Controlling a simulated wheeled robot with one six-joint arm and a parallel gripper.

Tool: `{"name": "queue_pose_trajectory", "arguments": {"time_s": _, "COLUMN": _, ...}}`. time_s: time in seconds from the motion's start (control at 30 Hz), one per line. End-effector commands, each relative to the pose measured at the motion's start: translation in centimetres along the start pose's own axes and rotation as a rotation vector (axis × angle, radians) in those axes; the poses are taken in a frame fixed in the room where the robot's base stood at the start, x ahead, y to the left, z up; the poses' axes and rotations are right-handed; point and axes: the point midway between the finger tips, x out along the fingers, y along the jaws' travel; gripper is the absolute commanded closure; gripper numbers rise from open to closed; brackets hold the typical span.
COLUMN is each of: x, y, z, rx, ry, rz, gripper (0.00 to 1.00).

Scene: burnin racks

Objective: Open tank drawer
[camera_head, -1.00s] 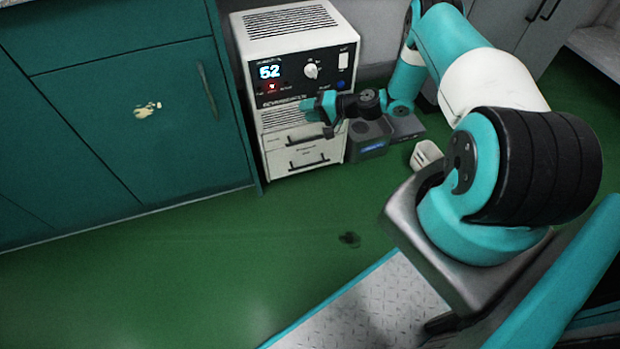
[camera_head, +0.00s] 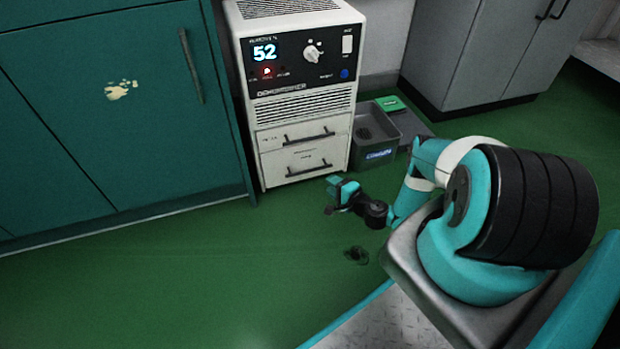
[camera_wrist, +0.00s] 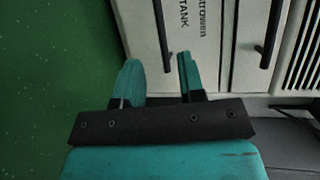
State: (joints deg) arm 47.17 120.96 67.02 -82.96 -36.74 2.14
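The white dehumidifier (camera_head: 337,165) stands against the wall, with two shut drawers at its base. The lower drawer (camera_head: 274,170) has a dark bar handle (camera_head: 309,165). In the wrist view, turned sideways, a label ending in "TANK" is beside that lower handle (camera_wrist: 162,35). My gripper (camera_head: 333,194) is low in front of the machine, just off the floor. In the wrist view its two teal fingers (camera_wrist: 160,75) are open and empty. The lower handle lines up between them, beyond the fingertips. The upper drawer's handle (camera_wrist: 272,35) is farther right there.
A grey bin (camera_head: 380,154) with a blue label stands right of the machine. A green cabinet (camera_head: 150,150) borders it on the left; a grey cabinet (camera_head: 480,50) stands behind right. A dark patch (camera_head: 356,254) marks the floor. The floor in front is otherwise clear.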

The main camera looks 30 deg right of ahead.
Motion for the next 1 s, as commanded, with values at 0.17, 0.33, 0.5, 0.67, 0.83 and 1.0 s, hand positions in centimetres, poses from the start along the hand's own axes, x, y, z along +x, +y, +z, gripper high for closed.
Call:
{"name": "queue_pose_trajectory", "arguments": {"time_s": 0.17, "x": 2.6, "y": 0.8, "z": -0.1, "rx": -0.003, "ry": -0.004, "rz": 0.0, "gripper": 0.64}}
{"name": "queue_pose_trajectory", "arguments": {"time_s": 0.33, "x": 4.3, "y": 0.8, "z": -0.1, "rx": -0.002, "ry": -0.002, "rz": 0.0, "gripper": 0.64}}
{"name": "queue_pose_trajectory", "arguments": {"time_s": 0.5, "x": 5.8, "y": 0.8, "z": 0.0, "rx": -0.003, "ry": -0.003, "rz": 0.0, "gripper": 0.64}}
{"name": "queue_pose_trajectory", "arguments": {"time_s": 0.67, "x": 7.3, "y": 0.8, "z": -0.1, "rx": -0.003, "ry": -0.003, "rz": 0.0, "gripper": 0.64}}
{"name": "queue_pose_trajectory", "arguments": {"time_s": 0.83, "x": 8.6, "y": 0.6, "z": 0.0, "rx": -0.002, "ry": -0.002, "rz": 0.0, "gripper": 0.64}}
{"name": "queue_pose_trajectory", "arguments": {"time_s": 1.0, "x": 10.6, "y": 0.3, "z": 0.1, "rx": -0.004, "ry": -0.004, "rz": 0.0, "gripper": 0.64}}
